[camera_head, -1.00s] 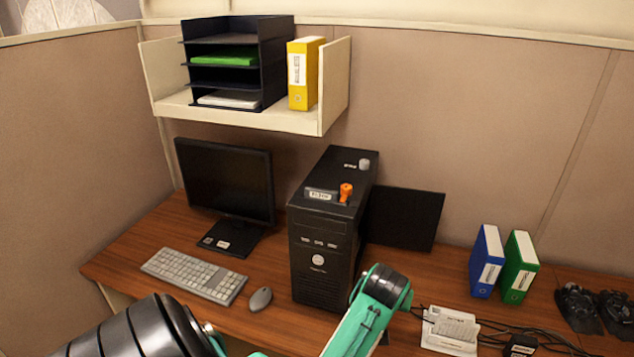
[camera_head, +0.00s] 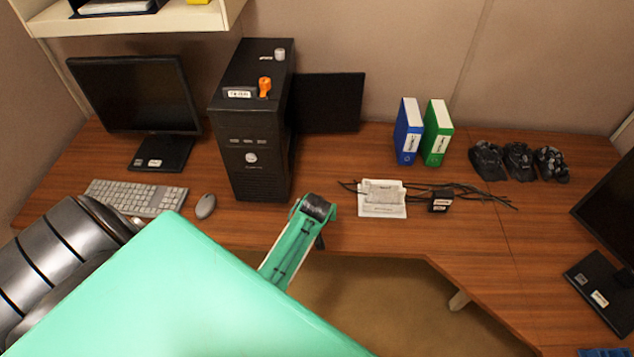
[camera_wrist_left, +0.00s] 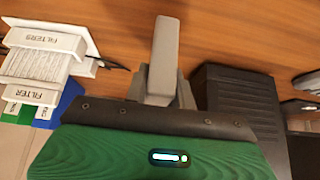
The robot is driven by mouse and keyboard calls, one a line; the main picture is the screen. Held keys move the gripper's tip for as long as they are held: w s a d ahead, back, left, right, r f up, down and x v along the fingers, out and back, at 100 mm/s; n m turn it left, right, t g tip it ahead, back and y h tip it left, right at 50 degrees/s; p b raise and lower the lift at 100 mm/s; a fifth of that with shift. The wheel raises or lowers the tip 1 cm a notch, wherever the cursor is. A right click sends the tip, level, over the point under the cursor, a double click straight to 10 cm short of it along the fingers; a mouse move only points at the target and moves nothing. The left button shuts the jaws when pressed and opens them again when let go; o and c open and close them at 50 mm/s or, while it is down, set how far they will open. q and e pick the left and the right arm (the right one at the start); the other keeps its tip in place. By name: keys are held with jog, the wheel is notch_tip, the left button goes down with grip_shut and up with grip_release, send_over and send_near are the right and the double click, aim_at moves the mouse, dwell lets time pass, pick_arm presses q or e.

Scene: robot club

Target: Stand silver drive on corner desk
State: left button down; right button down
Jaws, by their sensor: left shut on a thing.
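A silver-grey bar, apparently the silver drive (camera_wrist_left: 164,45), shows in the left wrist view between the fingers of my left gripper (camera_wrist_left: 162,85), which is shut on it. It is above the brown wooden corner desk (camera_head: 545,215); I cannot tell whether it touches the wood. In the wrist view the black tower is to the right and the white filter box to the left. In the head view my green arm reaches the desk's front edge between them, but gripper and drive cannot be made out. My right gripper is not in view.
The tower (camera_head: 247,135) carries an orange piece (camera_head: 265,86) and a small silver cylinder (camera_head: 280,54). The filter box (camera_head: 382,205), cables, a black adapter (camera_head: 440,201) and binders (camera_head: 408,135) lie right. A monitor (camera_head: 607,225) stands far right. Bare wood lies between.

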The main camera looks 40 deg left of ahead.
pick_arm(q)
notch_tip(320, 180, down, 4)
jog(key=shift+r+p, duration=0.2)
jog(key=shift+p, duration=0.15)
jog(key=shift+f, duration=0.15)
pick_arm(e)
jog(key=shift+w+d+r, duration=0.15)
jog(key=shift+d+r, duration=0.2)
pick_arm(q)
jog(key=shift+f, duration=0.2)
jog(key=c, duration=1.2)
grip_release()
jog(key=shift+o, duration=0.2)
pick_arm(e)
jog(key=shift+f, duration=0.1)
pick_arm(q)
jog(key=shift+r, duration=0.1)
